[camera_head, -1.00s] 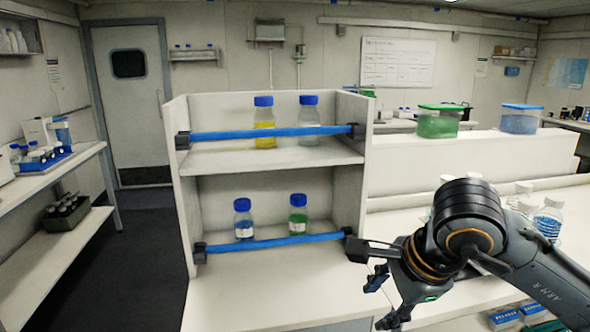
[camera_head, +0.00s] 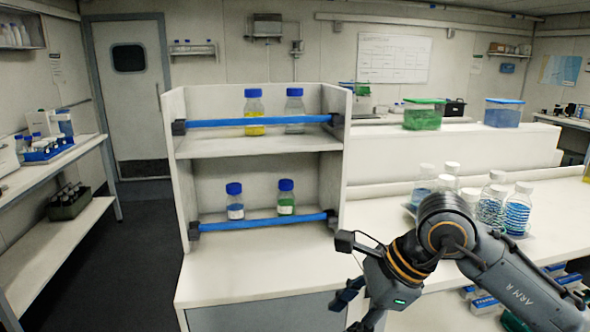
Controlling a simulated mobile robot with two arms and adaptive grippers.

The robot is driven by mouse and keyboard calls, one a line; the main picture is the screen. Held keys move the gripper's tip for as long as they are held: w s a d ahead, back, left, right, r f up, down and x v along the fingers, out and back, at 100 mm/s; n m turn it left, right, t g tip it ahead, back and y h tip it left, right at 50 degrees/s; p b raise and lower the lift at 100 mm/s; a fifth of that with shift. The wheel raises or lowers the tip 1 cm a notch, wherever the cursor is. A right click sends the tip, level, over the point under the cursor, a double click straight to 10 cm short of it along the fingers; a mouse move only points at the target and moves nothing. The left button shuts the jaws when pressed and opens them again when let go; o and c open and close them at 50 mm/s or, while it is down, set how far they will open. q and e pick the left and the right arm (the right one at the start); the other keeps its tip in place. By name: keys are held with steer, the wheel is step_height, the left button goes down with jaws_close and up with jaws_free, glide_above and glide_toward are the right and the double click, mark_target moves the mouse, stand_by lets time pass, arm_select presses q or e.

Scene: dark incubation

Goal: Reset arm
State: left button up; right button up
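My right gripper (camera_head: 352,306) hangs low in front of the white counter, with its arm coming in from the right. Its fingers point down and left, and part of it is cut off by the bottom edge, so I cannot tell how far apart they are. I see nothing held in it. It is to the right of and below the two-level white shelf (camera_head: 258,146), apart from its bottles. My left gripper is not in view.
Blue bars (camera_head: 262,222) cross the shelf fronts. White-capped bottles (camera_head: 517,208) stand near my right arm. The counter before the shelf (camera_head: 260,265) is clear.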

steer(key=w+a+f+m+g+y, duration=0.2)
steer(key=w+a+f+m+y, duration=0.2)
steer(key=a+m+y, duration=0.5)
steer(key=w+d+f+m+t+y, duration=0.3)
steer(key=w+d+f+m+t, duration=0.2)
steer(key=w+f+m+t, duration=0.5)
steer(key=s+d+f+m+t+h, duration=0.1)
steer(key=d+f+m+h, duration=0.3)
steer(key=f+m, duration=0.4)
steer(key=s+d+f+m+t+h, duration=0.2)
steer(key=d+f+m+h, duration=0.15)
steer(key=f+m, duration=0.45)
steer(key=s+d+f+m+t+h, duration=0.1)
steer(key=d+f+m+h, duration=0.35)
steer(key=f, duration=0.65)
steer(key=s+d+f+m+g+h, duration=0.2)
steer(key=s+d+f+m+g, duration=0.15)
steer(key=s+f, duration=0.75)
steer(key=s+d+f+m+g+h, duration=0.25)
steer(key=s+f+m, duration=0.25)
steer(key=s+f, duration=0.55)
steer(key=s+f+m+g, duration=0.2)
steer(key=s+f+g, duration=0.1)
steer(key=s, duration=1.1)
steer(key=s+d+f+m+g+h, duration=0.1)
steer(key=s+f+m+g, duration=0.2)
steer(key=s, duration=1.1)
step_height(320, 180, down, 3)
steer(key=shift+d+g, duration=0.3)
steer(key=shift+g, duration=0.1)
